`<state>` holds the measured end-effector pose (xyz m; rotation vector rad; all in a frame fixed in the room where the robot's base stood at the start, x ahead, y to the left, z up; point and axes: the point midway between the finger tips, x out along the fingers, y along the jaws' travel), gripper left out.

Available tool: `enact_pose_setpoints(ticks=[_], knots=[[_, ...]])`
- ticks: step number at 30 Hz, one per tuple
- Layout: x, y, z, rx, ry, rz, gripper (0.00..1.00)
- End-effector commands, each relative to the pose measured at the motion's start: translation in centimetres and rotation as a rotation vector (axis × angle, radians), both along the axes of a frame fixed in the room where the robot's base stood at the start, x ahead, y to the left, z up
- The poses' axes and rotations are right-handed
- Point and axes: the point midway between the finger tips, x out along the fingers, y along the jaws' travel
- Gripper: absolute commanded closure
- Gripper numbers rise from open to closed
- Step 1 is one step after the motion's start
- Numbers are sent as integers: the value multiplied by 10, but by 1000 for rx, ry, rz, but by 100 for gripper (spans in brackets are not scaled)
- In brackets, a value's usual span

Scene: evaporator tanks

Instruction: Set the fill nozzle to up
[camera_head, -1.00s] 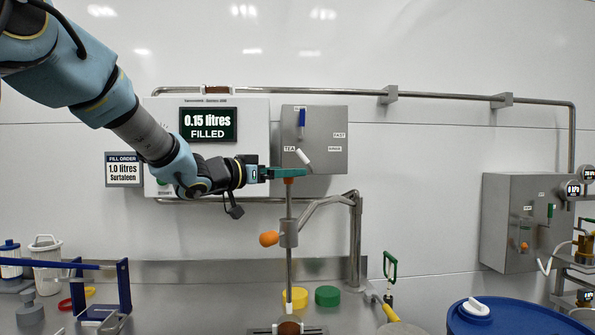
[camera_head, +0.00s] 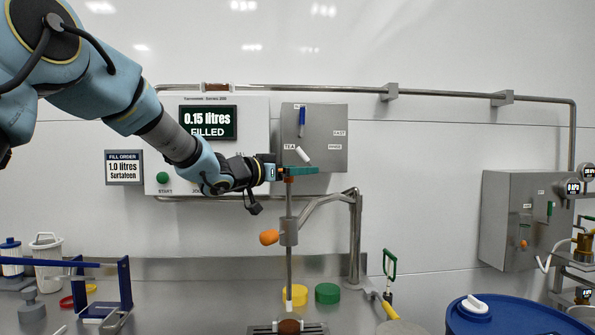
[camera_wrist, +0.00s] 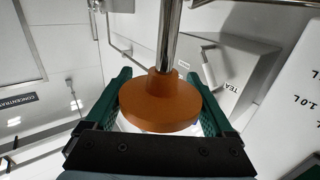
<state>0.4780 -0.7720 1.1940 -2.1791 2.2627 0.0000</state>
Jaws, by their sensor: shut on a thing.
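The fill nozzle is a vertical steel rod (camera_head: 289,262) in a grey clamp block (camera_head: 289,231) with an orange knob (camera_head: 269,237) on its left side. A brown-orange cap tops the rod; it fills the middle of the wrist view (camera_wrist: 160,104). My gripper (camera_head: 290,170) reaches in from the left and is shut on this cap, one green finger on each side of it. The rod's lower end, with a pale tip (camera_head: 289,304), hangs just above a brown round thing (camera_head: 289,326) on the bench.
A grey control box (camera_head: 314,138) with a blue lever and a white lever stands behind my gripper. A bent steel arm (camera_head: 340,201) holds the clamp from the right. Yellow (camera_head: 295,296) and green (camera_head: 327,294) lids lie behind the rod. A blue drum (camera_head: 510,318) stands front right.

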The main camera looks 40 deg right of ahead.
Motion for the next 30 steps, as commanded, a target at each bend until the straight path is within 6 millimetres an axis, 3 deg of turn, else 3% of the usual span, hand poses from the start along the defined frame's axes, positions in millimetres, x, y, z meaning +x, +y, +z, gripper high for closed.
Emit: enact_pose_setpoints(ticks=[2,17,25,30], knots=[[0,0,0,0,0,-1,44],[0,0,0,0,0,-1,100],[0,0,2,0,0,-1,100],[0,0,13,-1,-1,-1,100]])
